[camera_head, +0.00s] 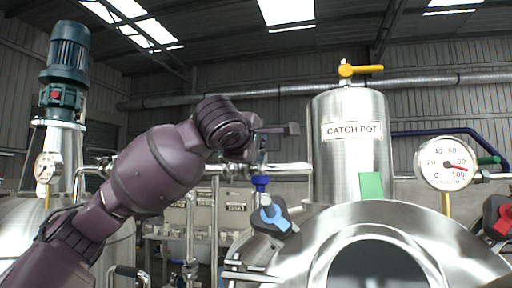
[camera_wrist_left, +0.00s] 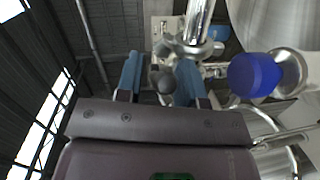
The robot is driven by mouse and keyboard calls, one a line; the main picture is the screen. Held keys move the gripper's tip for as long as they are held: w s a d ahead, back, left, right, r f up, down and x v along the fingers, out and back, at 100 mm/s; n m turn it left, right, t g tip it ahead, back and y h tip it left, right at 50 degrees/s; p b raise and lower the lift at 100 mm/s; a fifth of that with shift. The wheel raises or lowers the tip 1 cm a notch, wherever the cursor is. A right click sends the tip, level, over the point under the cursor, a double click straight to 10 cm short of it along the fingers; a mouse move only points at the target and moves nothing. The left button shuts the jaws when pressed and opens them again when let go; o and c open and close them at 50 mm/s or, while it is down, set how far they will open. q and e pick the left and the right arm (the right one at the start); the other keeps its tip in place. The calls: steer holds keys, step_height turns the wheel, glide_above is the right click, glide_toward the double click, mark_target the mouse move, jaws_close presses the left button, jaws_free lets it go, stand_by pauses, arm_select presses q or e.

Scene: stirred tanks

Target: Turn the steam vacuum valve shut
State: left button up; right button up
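No label naming the steam vacuum valve can be read. My left gripper (camera_head: 262,142) is at the pipework left of the catch pot (camera_head: 350,150), mostly hidden behind its own wrist. In the left wrist view its two blue fingers (camera_wrist_left: 160,78) stand apart, with a dark round knob (camera_wrist_left: 162,82) showing between them. Gaps show beside the knob; whether it is a valve handle, and how deep it sits, I cannot tell. A shiny pipe (camera_wrist_left: 198,22) runs just beyond the fingers. A blue fitting (camera_head: 261,184) is below the gripper; a blue cap (camera_wrist_left: 255,75) shows right of the fingers. My right gripper is out of view.
A yellow handle (camera_head: 360,70) tops the catch pot. A round gauge (camera_head: 444,163), a green handle (camera_head: 488,160) and a red knob (camera_head: 500,219) are at right. A light blue knob (camera_head: 272,217) is on the tank in front (camera_head: 310,232). A motor (camera_head: 68,55) stands at left.

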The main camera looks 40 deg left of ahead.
arm_select(q)
jaws_close()
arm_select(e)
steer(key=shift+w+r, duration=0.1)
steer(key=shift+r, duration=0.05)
arm_select(q)
steer(key=shift+s+a+m+t+h+b, duration=0.1)
steer(key=shift+s+a+m+h+b, duration=0.6)
steer(key=shift+m+h, duration=0.85)
steer(key=shift+s+a+m+t+h+b, duration=0.1)
steer(key=shift+s+a+m+h+b, duration=0.25)
steer(key=shift+m+h+b, duration=1.2)
steer(key=shift+s+a+m+t+h+b, duration=0.1)
steer(key=shift+s+a+m+h+b, duration=0.4)
steer(key=shift+h, duration=1.8)
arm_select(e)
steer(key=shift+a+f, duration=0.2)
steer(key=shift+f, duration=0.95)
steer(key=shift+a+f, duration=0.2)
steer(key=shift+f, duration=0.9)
arm_select(q)
steer(key=shift+m, duration=0.3)
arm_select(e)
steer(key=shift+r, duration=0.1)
